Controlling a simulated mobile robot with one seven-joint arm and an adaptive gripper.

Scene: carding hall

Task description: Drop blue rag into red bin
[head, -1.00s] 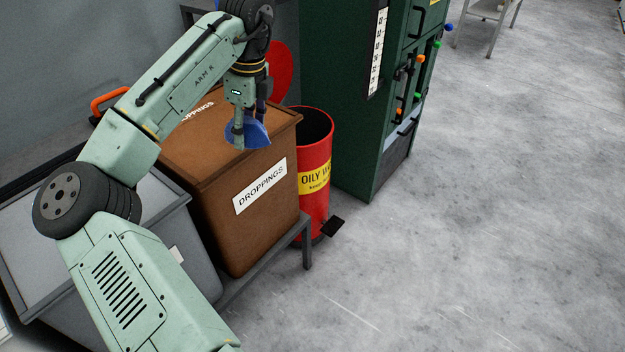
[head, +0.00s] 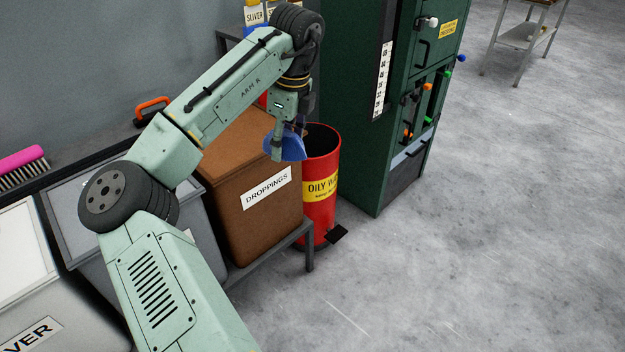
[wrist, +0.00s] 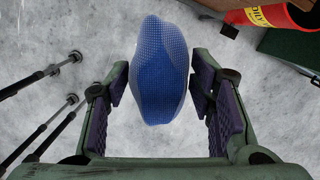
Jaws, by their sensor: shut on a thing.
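The blue rag (head: 291,147) hangs from my gripper (head: 286,140), which is shut on it. In the wrist view the rag (wrist: 162,70) bulges up between the two purple-padded fingers of my gripper (wrist: 162,95). The red bin (head: 319,210) has a yellow oily-waste band and a dark open mouth; it stands on the floor beside the brown box. In the head view the rag overlaps the bin's left rim. In the wrist view the bin (wrist: 295,15) lies at the top right, apart from the rag, with bare floor behind the rag.
The brown DROPPINGS box (head: 240,190) stands on a low stand left of the bin. A green cabinet (head: 365,150) with coloured knobs stands right of it. Grey bins and a pink brush (head: 22,165) are at the left.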

